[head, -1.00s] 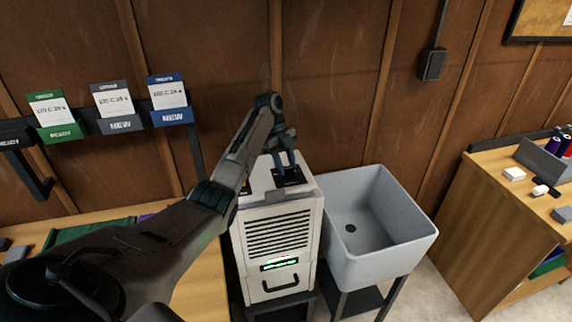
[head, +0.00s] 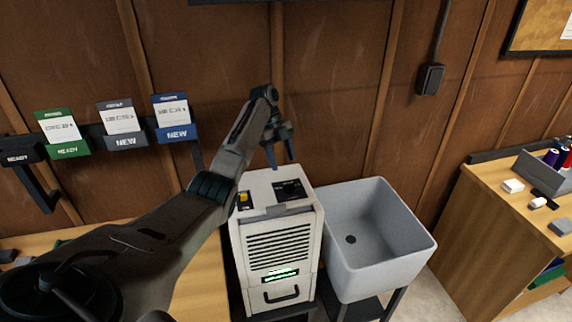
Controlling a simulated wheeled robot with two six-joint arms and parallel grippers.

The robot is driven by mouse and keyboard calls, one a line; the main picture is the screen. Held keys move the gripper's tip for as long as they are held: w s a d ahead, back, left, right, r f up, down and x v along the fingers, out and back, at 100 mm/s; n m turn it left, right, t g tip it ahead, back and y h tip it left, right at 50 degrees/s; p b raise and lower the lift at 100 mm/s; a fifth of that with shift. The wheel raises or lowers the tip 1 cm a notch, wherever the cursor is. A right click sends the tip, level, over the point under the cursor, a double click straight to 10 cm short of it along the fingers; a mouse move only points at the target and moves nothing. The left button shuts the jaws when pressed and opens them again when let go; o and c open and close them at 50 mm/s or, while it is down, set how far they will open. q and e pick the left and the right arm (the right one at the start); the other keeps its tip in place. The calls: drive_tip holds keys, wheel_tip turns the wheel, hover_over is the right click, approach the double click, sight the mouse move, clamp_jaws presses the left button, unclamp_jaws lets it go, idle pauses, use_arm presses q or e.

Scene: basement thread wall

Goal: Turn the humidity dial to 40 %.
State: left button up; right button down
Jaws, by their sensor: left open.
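The white dehumidifier (head: 278,245) stands between the wooden bench and the sink, with a front grille and a lit green display (head: 280,275). On its top is a dark control panel (head: 290,190); the dial there is too small to read. A yellow mark (head: 243,198) shows on the top's left side. My left gripper (head: 282,163) is open and empty, fingers pointing down, just above and behind the panel in the picture and apart from it. My right gripper is not in view.
A grey sink (head: 385,260) stands right of the dehumidifier. A wooden bench (head: 195,285) lies at left, under a wall rack holding cards in green, grey and blue holders (head: 176,133). Another wooden cabinet (head: 490,230) with small items stands at right.

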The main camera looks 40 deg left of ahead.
use_arm(q)
drive_tip(key=p+v, duration=0.1)
drive_tip(key=v, duration=0.2)
drive_tip(key=shift+a+r, duration=0.1)
drive_tip(key=shift+r, duration=0.15)
idle(0.4)
